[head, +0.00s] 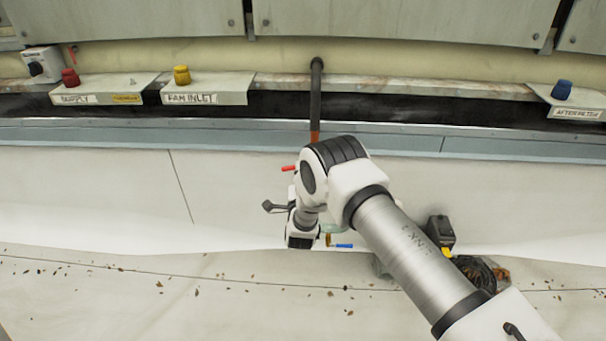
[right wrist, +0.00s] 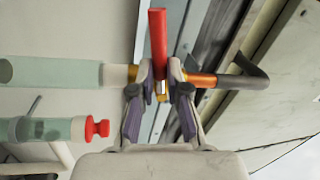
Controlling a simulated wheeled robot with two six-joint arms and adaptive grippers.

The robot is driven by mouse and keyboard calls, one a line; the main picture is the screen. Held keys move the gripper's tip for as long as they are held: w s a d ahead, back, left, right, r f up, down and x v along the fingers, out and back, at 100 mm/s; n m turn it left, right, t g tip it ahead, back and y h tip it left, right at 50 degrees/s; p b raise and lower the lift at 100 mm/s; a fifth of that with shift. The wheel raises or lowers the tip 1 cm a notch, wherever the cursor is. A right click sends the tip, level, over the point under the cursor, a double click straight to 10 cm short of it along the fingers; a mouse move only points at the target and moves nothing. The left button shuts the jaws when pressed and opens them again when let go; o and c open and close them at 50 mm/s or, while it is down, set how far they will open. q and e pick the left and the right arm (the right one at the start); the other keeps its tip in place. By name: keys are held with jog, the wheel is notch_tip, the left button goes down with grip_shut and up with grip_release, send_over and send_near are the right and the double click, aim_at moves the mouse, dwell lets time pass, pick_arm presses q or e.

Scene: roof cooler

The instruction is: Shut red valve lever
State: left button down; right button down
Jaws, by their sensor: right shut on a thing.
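The red valve lever (right wrist: 158,42) sits on a pipe in the right wrist view. It stands crosswise to the pipe, with its free end pointing up in the picture. My right gripper (right wrist: 161,78) is shut on the lever near its base, one finger on each side. In the head view the red lever (head: 289,168) sticks out to the left of my right wrist, which hides the valve and the fingertips. My left gripper is in neither view.
A dark pipe (head: 316,95) comes down from the back wall. A blue lever (head: 343,246) shows below my wrist. A red-capped clear tube (right wrist: 45,129) lies beside the held valve. A black device (head: 440,232) stands right of my forearm. The left floor is mostly clear.

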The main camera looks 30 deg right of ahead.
jog(key=shift+a+r+m+h, duration=0.1)
jog(key=shift+r+m+h, duration=0.15)
jog(key=shift+m, duration=0.6)
jog(key=shift+r+m+h, duration=0.2)
jog(key=shift+m+h, duration=0.05)
jog(key=shift+m, duration=0.6)
jog(key=c, duration=1.2)
grip_release()
jog(key=shift+o, duration=0.2)
jog(key=v, duration=1.2)
jog(key=shift+r, duration=0.15)
